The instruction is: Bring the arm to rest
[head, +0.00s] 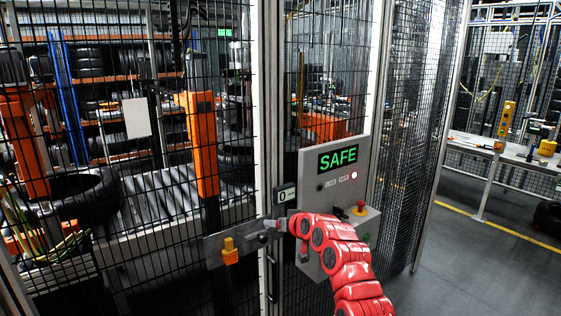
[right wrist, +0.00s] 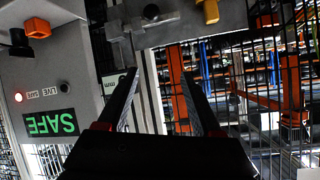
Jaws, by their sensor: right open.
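My right arm comes in from the lower right in the head view, red and segmented. My left gripper is not in view.
The control panel (head: 338,150) shows a green SAFE sign (head: 338,158) and a red button (head: 361,207) beside my arm. Behind the mesh are a roller conveyor (head: 165,197) and a tyre (head: 85,195).

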